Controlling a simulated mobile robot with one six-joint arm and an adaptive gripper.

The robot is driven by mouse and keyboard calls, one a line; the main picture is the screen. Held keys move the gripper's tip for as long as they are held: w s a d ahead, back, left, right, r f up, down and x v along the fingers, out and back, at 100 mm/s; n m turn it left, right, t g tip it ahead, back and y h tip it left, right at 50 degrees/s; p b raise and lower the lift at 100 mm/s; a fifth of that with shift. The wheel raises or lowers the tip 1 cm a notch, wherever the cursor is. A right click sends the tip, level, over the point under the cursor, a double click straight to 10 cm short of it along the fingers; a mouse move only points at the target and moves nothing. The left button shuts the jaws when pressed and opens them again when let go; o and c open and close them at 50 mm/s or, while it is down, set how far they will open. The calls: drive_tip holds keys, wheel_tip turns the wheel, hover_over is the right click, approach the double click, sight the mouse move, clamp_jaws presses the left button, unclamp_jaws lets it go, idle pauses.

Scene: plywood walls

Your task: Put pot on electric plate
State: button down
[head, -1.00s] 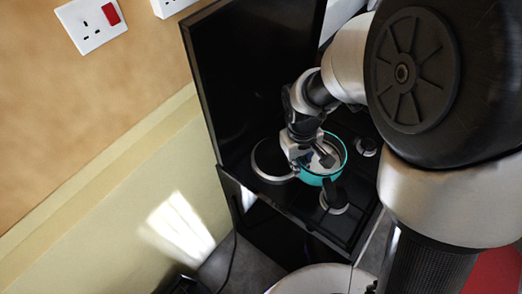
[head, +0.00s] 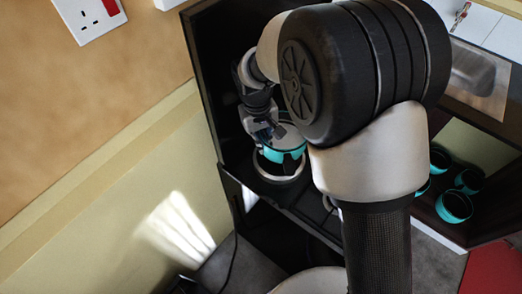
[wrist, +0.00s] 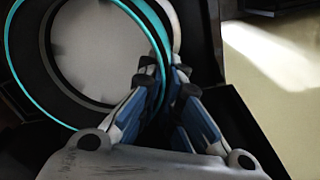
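The pot (head: 283,152) is teal outside, with a dark band below its rim and a pale inside floor. It appears over the round electric plate (head: 280,180), whose pale rim shows below it; I cannot tell whether they touch. My gripper (head: 270,133) is at the pot's upper left side. In the wrist view, the pot (wrist: 28,83) fills the upper left, and its wall passes between the fingers of my gripper (wrist: 166,88), one inside and one outside. The gripper is shut on this wall. The pot's underside is hidden.
The plate is on a dark stove top with a raised black panel (head: 212,70) behind it. Several teal pots (head: 454,207) stand on a dark surface at the right, near a sink (head: 478,75). My arm hides much of the stove's right side.

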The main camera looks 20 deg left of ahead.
wheel_tip(320, 180, down, 5)
drive_tip(key=shift+r+b, duration=0.1)
drive_tip(key=shift+b, duration=0.75)
drive_tip(key=shift+w+a+f, duration=0.1)
drive_tip(key=shift+a+f, duration=0.1)
drive_tip(key=shift+r, duration=0.1)
drive_tip(key=c, duration=1.8)
unclamp_jaws()
wheel_tip(320, 180, up, 12)
drive_tip(key=p, duration=0.3)
drive_tip(key=shift+s+a, duration=0.3)
drive_tip(key=shift+s, duration=0.1)
